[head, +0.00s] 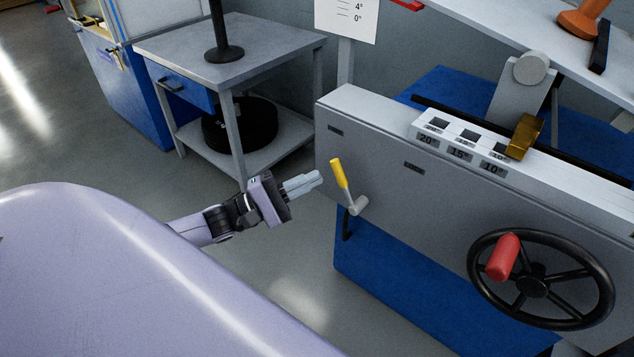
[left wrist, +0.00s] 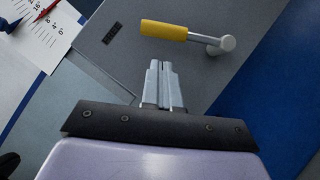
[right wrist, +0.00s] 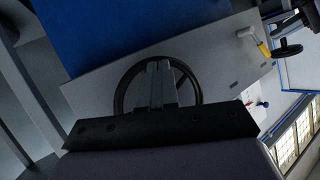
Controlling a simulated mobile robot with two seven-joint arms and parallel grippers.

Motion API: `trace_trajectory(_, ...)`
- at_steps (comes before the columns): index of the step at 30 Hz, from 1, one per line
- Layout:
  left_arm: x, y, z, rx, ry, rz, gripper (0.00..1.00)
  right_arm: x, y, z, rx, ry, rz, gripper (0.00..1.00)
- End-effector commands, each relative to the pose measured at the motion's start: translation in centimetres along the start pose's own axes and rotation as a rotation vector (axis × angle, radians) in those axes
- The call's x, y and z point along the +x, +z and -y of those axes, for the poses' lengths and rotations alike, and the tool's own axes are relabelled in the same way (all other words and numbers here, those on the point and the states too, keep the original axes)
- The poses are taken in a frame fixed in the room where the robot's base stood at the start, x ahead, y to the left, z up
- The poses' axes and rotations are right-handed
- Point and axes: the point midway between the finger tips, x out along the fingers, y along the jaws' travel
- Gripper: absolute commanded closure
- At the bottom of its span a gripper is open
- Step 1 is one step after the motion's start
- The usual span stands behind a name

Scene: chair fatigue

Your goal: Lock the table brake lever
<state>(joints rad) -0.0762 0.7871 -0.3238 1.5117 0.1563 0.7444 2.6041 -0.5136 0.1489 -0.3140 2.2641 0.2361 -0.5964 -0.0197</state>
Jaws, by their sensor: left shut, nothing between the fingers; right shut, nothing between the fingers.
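The brake lever has a yellow handle (head: 339,173) on a grey metal arm and pivot (head: 357,205), on the face of the grey table side panel (head: 400,190). In the head view the handle points up and slightly left. My left gripper (head: 318,178) is shut and empty, just left of the yellow handle and apart from it. In the left wrist view the yellow handle (left wrist: 164,30) lies beyond the fingertips (left wrist: 160,64). My right gripper (right wrist: 160,64) is shut and empty, in front of the black handwheel (right wrist: 122,90); the yellow lever (right wrist: 264,50) shows far off.
The black handwheel (head: 540,285) with a red knob (head: 503,257) is at the right of the panel. A slotted angle block (head: 465,140) with a brass piece (head: 524,137) sits on top. A grey side table (head: 270,48) stands behind left. Open floor lies between.

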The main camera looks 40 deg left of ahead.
Motion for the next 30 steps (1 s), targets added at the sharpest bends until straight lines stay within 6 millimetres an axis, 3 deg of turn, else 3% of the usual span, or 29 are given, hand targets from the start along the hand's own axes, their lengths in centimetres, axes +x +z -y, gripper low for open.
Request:
trace_trajectory(9, 1.8, 1.8, -0.1, -0.001, 0.001, -0.001, 1.0, 0.1, -0.8, 0.1, 0.001, -0.005, -0.018, 1.0)
trace_trajectory(30, 2.1, 2.3, -0.4, 0.044, -0.03, -0.001, 1.0, -0.8, -1.2, -0.3, -0.039, 0.035, -0.01, 1.0)
